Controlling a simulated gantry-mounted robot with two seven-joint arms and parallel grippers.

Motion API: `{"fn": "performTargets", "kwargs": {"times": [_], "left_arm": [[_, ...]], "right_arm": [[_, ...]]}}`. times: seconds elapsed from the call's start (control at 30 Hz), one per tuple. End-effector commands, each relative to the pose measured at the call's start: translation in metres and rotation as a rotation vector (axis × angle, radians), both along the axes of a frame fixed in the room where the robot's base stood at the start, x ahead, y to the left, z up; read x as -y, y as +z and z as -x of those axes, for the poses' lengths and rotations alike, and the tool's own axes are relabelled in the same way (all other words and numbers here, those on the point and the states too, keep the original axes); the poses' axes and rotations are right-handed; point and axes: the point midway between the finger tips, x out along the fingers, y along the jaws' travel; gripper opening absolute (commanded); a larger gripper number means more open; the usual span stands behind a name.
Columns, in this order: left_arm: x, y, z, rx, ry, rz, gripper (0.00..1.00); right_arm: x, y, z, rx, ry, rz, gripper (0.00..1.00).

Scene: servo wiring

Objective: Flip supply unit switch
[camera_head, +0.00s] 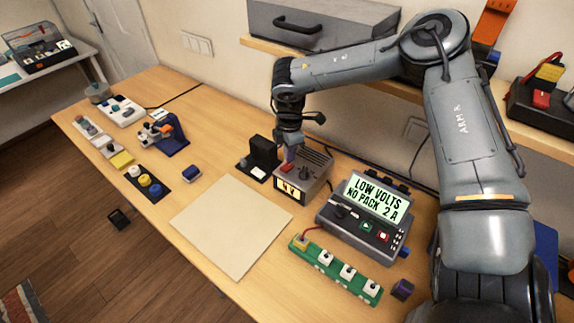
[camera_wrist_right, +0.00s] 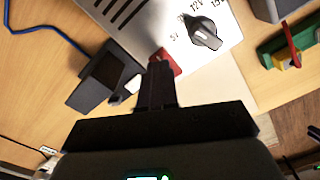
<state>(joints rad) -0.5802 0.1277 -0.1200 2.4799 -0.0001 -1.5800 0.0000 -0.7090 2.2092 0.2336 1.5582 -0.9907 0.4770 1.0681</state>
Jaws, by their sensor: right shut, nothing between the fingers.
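The supply unit (camera_head: 318,170) is a grey box with vents on top and a small lit display on its front. It stands on the wooden table near the wall. In the right wrist view its pale top (camera_wrist_right: 140,22) shows a black dial knob (camera_wrist_right: 204,36) with voltage marks and a red switch (camera_wrist_right: 168,66). My right gripper (camera_head: 290,154) points down at the switch from above. Its shut, empty fingers (camera_wrist_right: 158,82) cover part of the switch; I cannot tell whether they touch it. My left gripper is not in view.
A black holder (camera_head: 264,153) stands close left of the unit. A charger (camera_head: 352,225) reading "LOW VOLTS NO PACK 2 A" stands to its right. A green strip (camera_head: 335,272) lies in front. A bare beige mat (camera_head: 228,228) leaves free room at the table's middle.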

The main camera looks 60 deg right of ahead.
Motion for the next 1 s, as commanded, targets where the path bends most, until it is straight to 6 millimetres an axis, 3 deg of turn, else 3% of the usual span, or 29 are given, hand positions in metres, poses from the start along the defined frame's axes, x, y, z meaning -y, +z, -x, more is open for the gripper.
{"fn": "performTargets", "kwargs": {"times": [0.53,1.0], "left_arm": [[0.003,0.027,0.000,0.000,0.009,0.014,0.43],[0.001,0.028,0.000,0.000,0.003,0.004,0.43]], "right_arm": [[0.000,0.046,0.000,0.000,0.001,0.001,0.00],[0.000,0.050,0.000,-0.001,0.000,0.001,0.00]]}}
